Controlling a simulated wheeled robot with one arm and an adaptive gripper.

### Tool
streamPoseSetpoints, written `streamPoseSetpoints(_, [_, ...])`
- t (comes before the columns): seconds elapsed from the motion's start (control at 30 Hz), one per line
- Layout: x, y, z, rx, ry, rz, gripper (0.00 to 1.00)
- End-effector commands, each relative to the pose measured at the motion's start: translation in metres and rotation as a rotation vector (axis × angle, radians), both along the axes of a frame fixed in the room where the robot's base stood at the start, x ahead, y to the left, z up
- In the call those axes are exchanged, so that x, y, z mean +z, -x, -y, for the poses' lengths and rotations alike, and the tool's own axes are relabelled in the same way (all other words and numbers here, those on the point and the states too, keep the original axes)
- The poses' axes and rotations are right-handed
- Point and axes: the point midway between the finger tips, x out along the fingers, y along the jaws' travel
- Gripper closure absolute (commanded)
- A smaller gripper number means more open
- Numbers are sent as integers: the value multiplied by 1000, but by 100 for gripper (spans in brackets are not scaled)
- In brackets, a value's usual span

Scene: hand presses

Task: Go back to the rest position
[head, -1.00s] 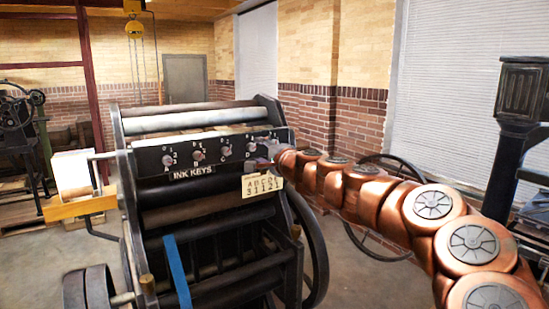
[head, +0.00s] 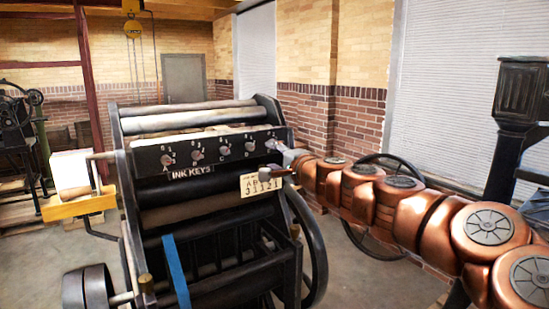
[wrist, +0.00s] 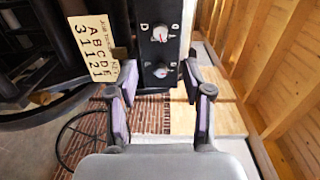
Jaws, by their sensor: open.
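My gripper (head: 283,163) is at the right end of the press's black ink-key panel (head: 208,163), in front of it and just right of the knob E (head: 271,143). In the wrist view my gripper (wrist: 160,85) has its two fingers spread, with nothing between them. Ahead of them are the knob D (wrist: 160,33) and the knob E (wrist: 161,70). The knob A (head: 167,160), knob B (head: 197,155) and knob C (head: 224,149) line the panel to the left. My copper-coloured arm reaches in from the right.
A cream card (head: 261,184) with letters and "31121" hangs below the panel, close to my gripper. The press's large wheel (head: 308,245) is under my arm. Another spoked wheel (head: 370,243) stands behind my arm. A dark column (head: 512,140) is at the right.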

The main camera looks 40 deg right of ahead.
Motion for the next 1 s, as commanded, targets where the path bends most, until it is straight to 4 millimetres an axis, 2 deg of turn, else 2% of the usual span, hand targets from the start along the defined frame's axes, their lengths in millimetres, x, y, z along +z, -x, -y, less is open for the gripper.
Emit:
streamPoseSetpoints(0.33, [0, 0, 0, 1, 1, 0, 50])
streamPoseSetpoints(0.47, [0, -3, -19, 41, 32, -11, 50])
streamPoseSetpoints(0.57, [-1, -7, -59, 132, 96, -36, 50])
streamPoseSetpoints(0.67, [-9, -7, -115, 261, 193, -79, 50])
streamPoseSetpoints(0.7, [-15, -4, -141, 320, 236, -101, 50])
streamPoseSetpoints(0.77, [-26, 2, -176, 405, 300, -137, 50])
streamPoseSetpoints(0.8, [-35, 7, -199, 465, 341, -164, 50])
streamPoseSetpoints(0.9, [-64, 27, -250, 609, 446, -244, 50])
streamPoseSetpoints(1.0, [-98, 54, -292, 748, 553, -337, 50])
